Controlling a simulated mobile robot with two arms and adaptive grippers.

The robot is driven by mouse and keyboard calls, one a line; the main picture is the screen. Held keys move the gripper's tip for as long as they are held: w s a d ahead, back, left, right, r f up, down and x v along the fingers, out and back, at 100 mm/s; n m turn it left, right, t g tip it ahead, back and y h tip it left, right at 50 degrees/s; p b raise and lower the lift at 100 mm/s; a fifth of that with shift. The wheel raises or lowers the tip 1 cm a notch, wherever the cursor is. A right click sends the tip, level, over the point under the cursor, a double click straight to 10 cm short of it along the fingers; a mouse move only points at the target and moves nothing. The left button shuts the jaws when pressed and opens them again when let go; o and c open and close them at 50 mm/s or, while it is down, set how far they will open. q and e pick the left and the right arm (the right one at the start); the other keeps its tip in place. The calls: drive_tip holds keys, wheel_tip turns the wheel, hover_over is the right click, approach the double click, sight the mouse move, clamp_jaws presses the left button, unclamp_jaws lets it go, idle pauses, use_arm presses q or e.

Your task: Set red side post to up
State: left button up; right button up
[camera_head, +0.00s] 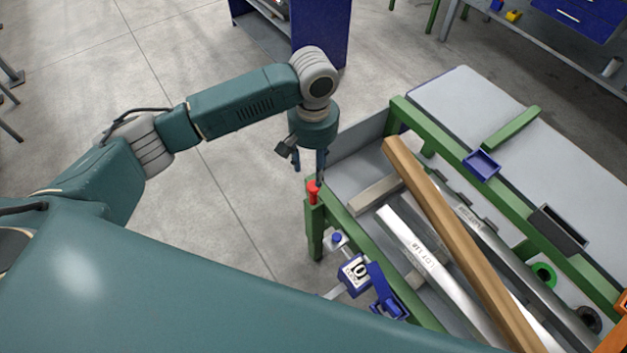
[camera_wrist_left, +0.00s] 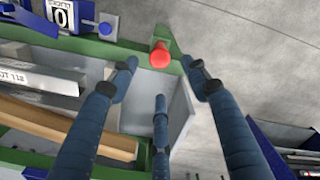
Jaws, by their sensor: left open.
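The red side post (camera_head: 313,192) stands upright at the near left corner of the runout table's green frame (camera_head: 316,230). In the left wrist view its round red top (camera_wrist_left: 160,56) sits on the green rail, just beyond the fingers. My left gripper (camera_head: 309,172) points down above and close to the post. It is open and empty, with three blue fingers (camera_wrist_left: 160,76) spread apart in the left wrist view. I cannot tell whether a finger touches the post. The lower part of the post is hidden. My right gripper is not in view.
A long wooden beam (camera_head: 440,220) and silver metal bars (camera_head: 425,263) lie across the table. A blue counter marked 0 (camera_head: 356,272) and a blue clamp-like part (camera_head: 385,295) sit along the near rail. Open floor (camera_head: 245,180) lies left of the table.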

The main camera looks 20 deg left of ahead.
sight(314, 185)
use_arm(q)
wheel_tip(314, 185, down, 7)
drive_tip(key=shift+f, duration=0.2)
clamp_jaws()
drive_tip(key=shift+r, duration=0.1)
